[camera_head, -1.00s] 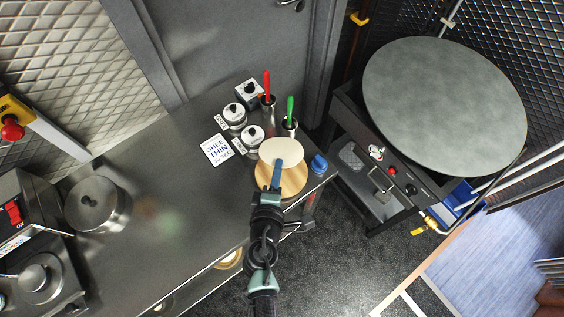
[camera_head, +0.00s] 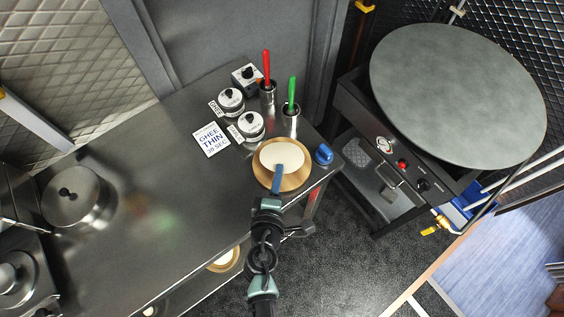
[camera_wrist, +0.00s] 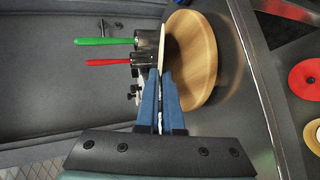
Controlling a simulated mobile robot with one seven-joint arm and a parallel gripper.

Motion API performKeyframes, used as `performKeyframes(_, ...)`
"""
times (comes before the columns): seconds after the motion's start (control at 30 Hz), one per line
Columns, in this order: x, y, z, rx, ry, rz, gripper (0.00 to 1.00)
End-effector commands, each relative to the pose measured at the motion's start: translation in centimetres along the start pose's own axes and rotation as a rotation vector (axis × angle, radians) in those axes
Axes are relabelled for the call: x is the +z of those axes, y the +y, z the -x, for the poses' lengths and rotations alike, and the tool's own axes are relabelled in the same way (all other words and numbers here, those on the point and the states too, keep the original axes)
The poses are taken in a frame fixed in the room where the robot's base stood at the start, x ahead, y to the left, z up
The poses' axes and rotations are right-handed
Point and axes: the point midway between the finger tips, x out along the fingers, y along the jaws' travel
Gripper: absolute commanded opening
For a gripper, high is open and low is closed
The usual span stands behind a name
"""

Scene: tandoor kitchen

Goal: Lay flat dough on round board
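The flat dough (camera_head: 286,153) is a thin pale disc over the round wooden board (camera_head: 262,180), inside its rim in the head view. In the wrist view the dough (camera_wrist: 172,32) shows nearly edge-on beside the board (camera_wrist: 203,60), roughly parallel to its face. I cannot tell whether it touches the board. My gripper (camera_head: 278,170) reaches in from the front. In the wrist view its blue fingers (camera_wrist: 160,73) are close together with the dough's near edge between their tips.
The board lies at the right end of a steel counter (camera_head: 150,170). Behind it stand cups with a green-handled (camera_head: 292,90) and a red-handled tool (camera_head: 266,68), and lidded pots (camera_head: 250,125). A blue knob (camera_head: 323,154) is close right. A large round griddle (camera_head: 455,95) stands further right.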

Motion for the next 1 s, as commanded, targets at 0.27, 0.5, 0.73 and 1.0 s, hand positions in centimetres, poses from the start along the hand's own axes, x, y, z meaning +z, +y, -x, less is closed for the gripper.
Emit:
performKeyframes(0.27, 0.0, 0.1, 0.0, 0.000, 0.000, 0.000, 0.23)
performKeyframes(0.5, 0.0, 0.1, 0.0, 0.000, 0.000, 0.000, 0.24)
performKeyframes(0.73, 0.0, 0.0, 1.8, -0.002, 0.001, 0.001, 0.24)
performKeyframes(1.0, -0.1, 0.0, 5.0, -0.001, 0.001, 0.001, 0.24)
